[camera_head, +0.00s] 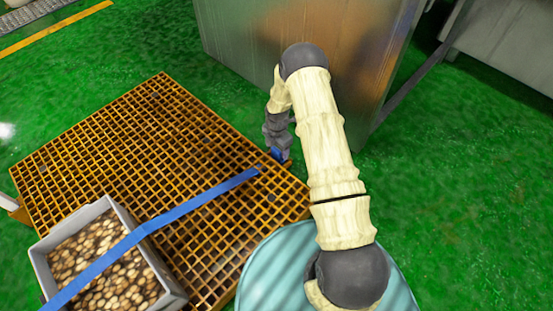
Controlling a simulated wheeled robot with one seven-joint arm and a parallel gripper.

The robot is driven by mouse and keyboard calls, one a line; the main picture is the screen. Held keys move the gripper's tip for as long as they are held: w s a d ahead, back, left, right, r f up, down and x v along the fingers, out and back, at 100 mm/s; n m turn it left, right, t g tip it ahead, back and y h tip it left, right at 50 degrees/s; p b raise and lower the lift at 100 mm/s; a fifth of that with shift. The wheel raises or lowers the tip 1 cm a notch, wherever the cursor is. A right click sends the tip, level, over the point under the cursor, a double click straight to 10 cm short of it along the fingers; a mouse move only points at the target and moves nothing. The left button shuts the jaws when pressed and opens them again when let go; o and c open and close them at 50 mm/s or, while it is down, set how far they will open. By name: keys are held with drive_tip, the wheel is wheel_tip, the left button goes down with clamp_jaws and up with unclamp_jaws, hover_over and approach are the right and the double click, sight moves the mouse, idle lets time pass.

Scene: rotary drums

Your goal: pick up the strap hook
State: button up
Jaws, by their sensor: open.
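A blue strap (170,215) runs from the lower left over a grey bin and the orange grating to the grating's right edge. Its far end (257,170) lies near that edge, and I cannot make out a separate hook shape there. My gripper (281,158) hangs down just past the upper right of the strap's end, by the grating's edge. It is open. A small blue patch and a bit of orange show at its fingertips, too small to tell whether they belong to the hook or to my gripper. My arm covers the area to the right.
The orange grated platform (130,130) lies on a green floor (455,200). The grey bin (47,262) of brown round pieces stands on its near left. A large metal cabinet (235,40) stands behind my gripper. A pale teal round drum top (275,265) is beneath my arm.

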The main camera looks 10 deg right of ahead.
sight(277, 150)
drive_tip(key=f+b, duration=0.3)
drive_tip(key=shift+w+f, duration=0.2)
drive_tip(key=shift+w, duration=0.1)
drive_tip(key=shift+f+b, duration=0.95)
drive_tip(key=shift+c, duration=0.4)
drive_tip(key=shift+r, duration=0.1)
drive_tip(key=c, duration=1)
